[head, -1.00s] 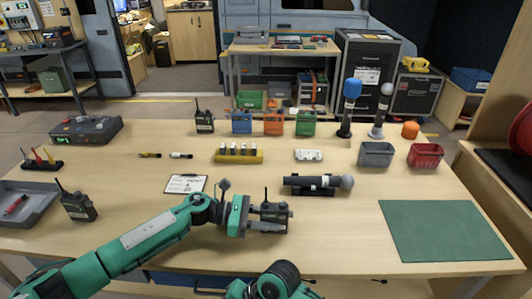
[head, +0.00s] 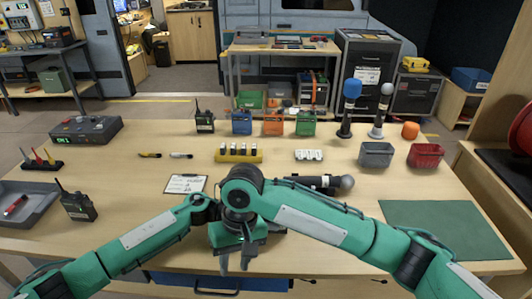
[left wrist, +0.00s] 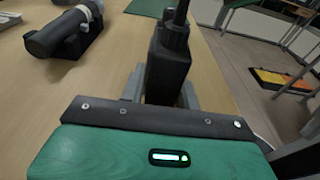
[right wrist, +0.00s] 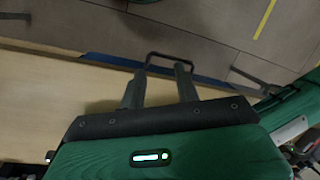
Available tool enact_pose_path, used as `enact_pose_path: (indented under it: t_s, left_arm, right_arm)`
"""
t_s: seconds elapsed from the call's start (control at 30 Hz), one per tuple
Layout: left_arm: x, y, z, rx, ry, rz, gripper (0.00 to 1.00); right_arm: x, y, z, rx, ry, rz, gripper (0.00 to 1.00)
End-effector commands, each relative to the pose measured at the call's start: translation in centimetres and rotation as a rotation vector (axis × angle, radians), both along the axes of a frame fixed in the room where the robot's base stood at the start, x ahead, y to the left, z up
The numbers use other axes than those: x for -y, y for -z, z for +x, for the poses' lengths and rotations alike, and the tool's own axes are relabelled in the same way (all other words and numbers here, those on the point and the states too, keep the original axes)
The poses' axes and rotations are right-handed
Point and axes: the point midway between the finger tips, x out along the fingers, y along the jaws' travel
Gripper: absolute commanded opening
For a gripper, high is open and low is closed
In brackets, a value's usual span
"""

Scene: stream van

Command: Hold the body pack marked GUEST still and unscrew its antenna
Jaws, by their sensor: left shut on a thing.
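A black body pack (left wrist: 168,62) with an antenna (left wrist: 181,14) at its top shows in the left wrist view. My left gripper (left wrist: 160,90) is shut on it, one finger on each side. No GUEST marking can be read on it from here. In the head view my right arm hides most of the pack and the left gripper. My right gripper (head: 235,265) points down near the table's front edge. Its fingers are apart and empty in the right wrist view (right wrist: 159,88), with a drawer handle showing beyond them.
Two similar black packs stand on the table, one at the back (head: 204,122) and one at the left (head: 78,206). A clipboard (head: 186,184) and a microphone (head: 325,182) in a cradle lie near the arms. A green mat (head: 440,230) lies bare at the right.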

Motion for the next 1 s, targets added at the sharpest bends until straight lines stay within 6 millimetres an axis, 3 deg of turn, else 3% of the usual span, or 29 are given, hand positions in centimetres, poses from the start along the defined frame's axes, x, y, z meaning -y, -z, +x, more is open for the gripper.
enact_pose_path:
  t_s: [0.03,0.3,0.5,0.63,0.83,1.0]
  left_arm:
    - [0.0,0.0,0.0,0.0,0.0,0.001,0.06]
    - [0.0,0.1,0.0,-0.001,0.0,0.001,0.06]
    - [0.0,0.1,0.0,-0.001,0.0,0.001,0.06]
    - [0.0,0.1,0.0,-0.001,0.0,0.001,0.06]
    - [0.0,0.1,0.0,-0.001,0.0,0.001,0.06]
    - [0.0,0.1,0.0,-0.001,0.0,0.001,0.06]
  right_arm:
    - [0.4,-1.1,1.6,0.029,-0.048,-0.007,0.32]
    - [2.7,-7.2,8.5,0.136,-0.333,-0.03,0.32]
    - [4.4,-12.6,12.5,0.199,-0.523,-0.043,0.32]
    - [5.3,-15.4,14.2,0.226,-0.611,-0.046,0.32]
    - [6.0,-17.5,15.3,0.246,-0.682,-0.049,0.32]
    - [6.1,-16.5,15.4,0.247,-0.692,-0.049,0.32]
